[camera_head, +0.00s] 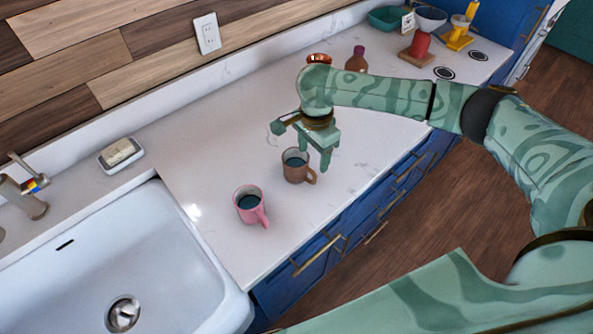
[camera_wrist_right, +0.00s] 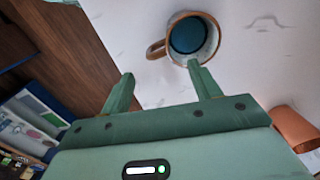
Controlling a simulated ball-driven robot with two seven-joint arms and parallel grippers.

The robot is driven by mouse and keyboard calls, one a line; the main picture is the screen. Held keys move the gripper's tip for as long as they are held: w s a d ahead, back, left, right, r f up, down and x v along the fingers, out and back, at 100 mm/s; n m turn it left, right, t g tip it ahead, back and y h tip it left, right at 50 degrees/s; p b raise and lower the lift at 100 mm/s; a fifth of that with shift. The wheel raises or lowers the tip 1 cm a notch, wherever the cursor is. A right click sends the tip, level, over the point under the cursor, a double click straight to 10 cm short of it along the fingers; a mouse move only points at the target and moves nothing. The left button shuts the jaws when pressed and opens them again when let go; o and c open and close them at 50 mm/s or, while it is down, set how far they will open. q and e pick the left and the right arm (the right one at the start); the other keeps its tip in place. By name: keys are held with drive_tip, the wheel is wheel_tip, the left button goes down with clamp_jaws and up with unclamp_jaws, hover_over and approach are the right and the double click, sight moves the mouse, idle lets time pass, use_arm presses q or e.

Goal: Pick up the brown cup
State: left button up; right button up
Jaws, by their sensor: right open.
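The brown cup (camera_head: 294,174) stands upright on the white counter with dark blue-grey contents; its handle points right, toward the counter's front edge. My right gripper (camera_head: 314,150) is open and empty, just behind and above the cup in the head view. In the right wrist view the brown cup (camera_wrist_right: 213,58) is beyond the fingertips of my right gripper (camera_wrist_right: 160,74). Its handle lies ahead of the gap between the fingers, and one fingertip overlaps the near rim. I cannot tell whether that finger touches it. My left gripper is not in view.
A pink cup (camera_head: 250,214) stands left of the brown one, near the sink (camera_head: 75,262). A brown bottle (camera_head: 356,62) and a copper-coloured bowl (camera_head: 319,58) stand behind my right arm. The counter (camera_head: 205,150) is clear behind the cups. Blue drawers (camera_head: 375,205) drop below its front edge.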

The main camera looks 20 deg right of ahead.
sight(312, 171)
wheel_tip(312, 171, down, 3)
drive_tip(key=shift+s+f+b, duration=0.15)
drive_tip(key=shift+f+b, duration=0.05)
drive_tip(key=shift+b, duration=0.25)
drive_tip(key=f+b, duration=0.3)
drive_tip(key=f, duration=0.3)
drive_tip(key=shift+a, duration=0.2)
drive_tip(key=shift+r, duration=0.1)
drive_tip(key=shift+s, duration=0.1)
drive_tip(key=shift+c, duration=0.2)
drive_tip(key=c, duration=1.3)
